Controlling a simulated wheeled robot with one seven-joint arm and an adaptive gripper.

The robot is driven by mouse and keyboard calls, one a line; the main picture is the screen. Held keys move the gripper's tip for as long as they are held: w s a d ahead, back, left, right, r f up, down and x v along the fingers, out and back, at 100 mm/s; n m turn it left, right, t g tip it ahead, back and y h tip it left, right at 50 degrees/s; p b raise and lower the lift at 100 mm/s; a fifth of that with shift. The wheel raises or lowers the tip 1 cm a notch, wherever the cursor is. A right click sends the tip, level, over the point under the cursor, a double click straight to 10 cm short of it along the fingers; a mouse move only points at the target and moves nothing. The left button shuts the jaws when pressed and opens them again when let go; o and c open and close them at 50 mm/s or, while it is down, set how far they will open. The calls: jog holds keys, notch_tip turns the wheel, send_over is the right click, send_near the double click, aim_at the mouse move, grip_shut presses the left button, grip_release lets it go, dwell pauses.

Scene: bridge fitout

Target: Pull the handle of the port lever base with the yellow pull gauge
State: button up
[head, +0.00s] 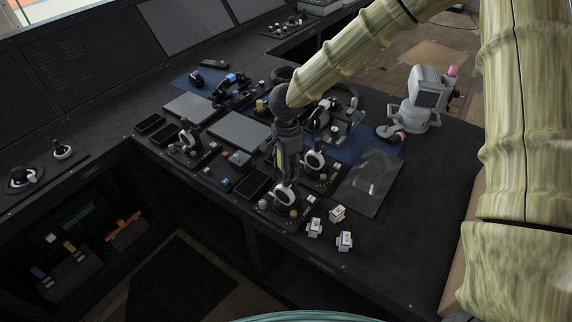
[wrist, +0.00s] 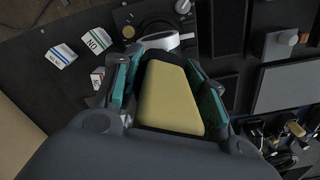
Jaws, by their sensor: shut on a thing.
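My gripper (head: 283,158) hangs point-down over the console. In the wrist view my gripper (wrist: 166,80) has its teal-padded fingers closed on both sides of the yellow pull gauge (wrist: 170,98). A sliver of the gauge (head: 279,159) shows in the head view. Just below it stands a lever base with a round white-faced handle (head: 285,194). In the wrist view this pale handle (wrist: 165,41) lies just beyond the gauge's dark end, partly hidden. I cannot tell whether gauge and handle touch.
Another white-faced lever (head: 314,160) stands close to the right of my gripper, and one (head: 187,136) farther left. Several small labelled white blocks (head: 337,213) lie near the front edge. A grey robot-like device (head: 421,100) stands at the right. A clear sheet (head: 370,183) lies flat.

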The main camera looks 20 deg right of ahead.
jog(key=shift+f, duration=1.25)
jog(key=shift+w+a+p, duration=0.45)
jog(key=shift+w+p, duration=0.05)
jog(key=shift+w, duration=0.15)
dwell(0.8)
jog(key=shift+s+d, duration=0.35)
jog(key=shift+s, duration=0.15)
dwell(0.4)
jog(key=shift+p, duration=0.7)
jog(key=shift+r, duration=0.2)
dwell(0.4)
jog(key=shift+r+p, duration=2.15)
jog(key=shift+p, duration=0.3)
jog(key=shift+r, duration=1.15)
